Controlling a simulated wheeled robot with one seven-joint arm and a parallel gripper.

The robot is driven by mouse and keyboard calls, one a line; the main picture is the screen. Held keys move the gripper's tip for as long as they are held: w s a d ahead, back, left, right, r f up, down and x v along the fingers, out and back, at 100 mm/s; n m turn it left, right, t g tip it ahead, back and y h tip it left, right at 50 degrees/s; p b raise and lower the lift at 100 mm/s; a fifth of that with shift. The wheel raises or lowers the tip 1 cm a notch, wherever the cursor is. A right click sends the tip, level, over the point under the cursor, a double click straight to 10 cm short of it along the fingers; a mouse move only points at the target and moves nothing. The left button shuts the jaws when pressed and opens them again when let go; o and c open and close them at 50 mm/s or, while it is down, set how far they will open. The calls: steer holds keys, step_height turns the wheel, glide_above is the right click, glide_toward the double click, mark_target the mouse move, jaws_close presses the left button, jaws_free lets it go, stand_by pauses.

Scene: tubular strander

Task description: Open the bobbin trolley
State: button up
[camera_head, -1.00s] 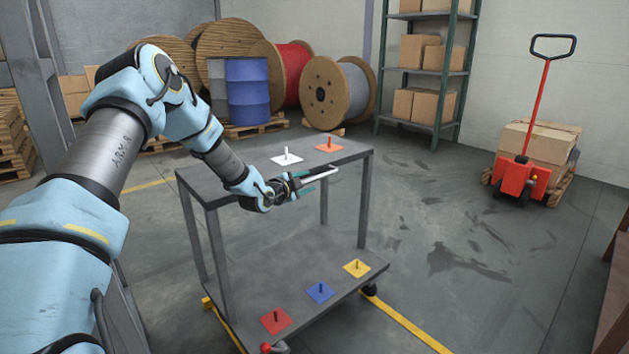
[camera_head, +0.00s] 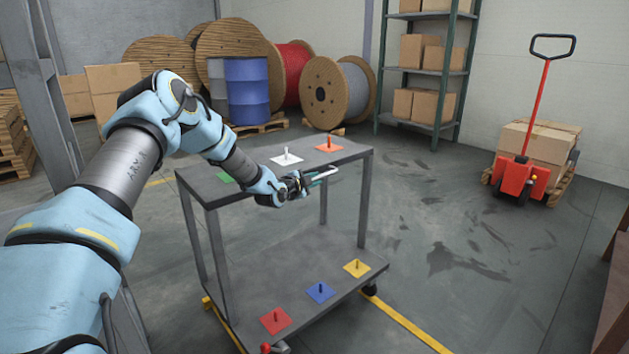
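The bobbin trolley (camera_head: 268,284) is a grey two-level cart in the middle of the camera_head view. Its top shelf carries a white, an orange and a partly hidden green square; the white and orange ones have pegs. Its lower shelf carries red, blue and yellow squares with pegs. A pale bar (camera_head: 325,173) shows at the top shelf's front right edge. My gripper (camera_head: 310,181) is at this edge, beside the pale bar. The fingers are small and partly hidden, so I cannot tell whether they are open, shut or touching the bar.
A red pallet jack (camera_head: 520,178) with boxes stands at the right. A blue drum (camera_head: 247,90) and several cable reels (camera_head: 325,93) stand behind. A green shelf rack (camera_head: 460,85) holds boxes. A brown edge (camera_head: 612,300) is at lower right. The floor right of the trolley is clear.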

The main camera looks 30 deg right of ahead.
jaws_close()
stand_by(0.9)
